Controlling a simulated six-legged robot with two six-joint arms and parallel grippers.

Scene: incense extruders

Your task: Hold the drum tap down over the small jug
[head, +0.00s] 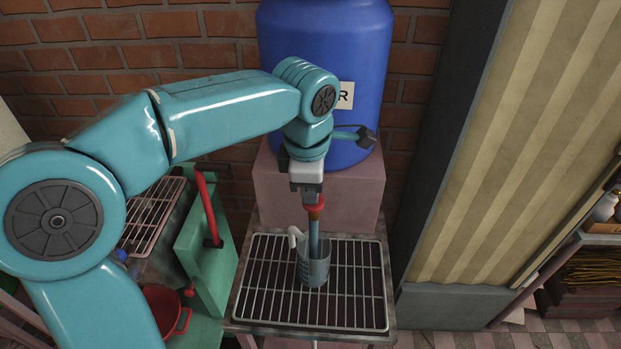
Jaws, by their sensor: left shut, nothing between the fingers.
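The blue drum (325,40) stands on a pinkish block against the brick wall, its label partly hidden by my left arm. The red tap (313,208) shows below my left gripper (308,192). The gripper is shut with nothing between its fingers, and its tip is at the top of the tap, seemingly touching it. The small grey jug (314,272), with a white handle (295,236), stands upright on the wire rack under the tap. A bluish vertical column (314,240), which looks like running water, reaches from the tap into the jug. My right gripper is out of view.
The wire rack (259,302) has free room around the jug. A green machine with a red lever (207,205) stands to the left, near a red bowl (165,306). The pinkish block (350,190) is behind the rack. A striped panel (520,130) closes the right side.

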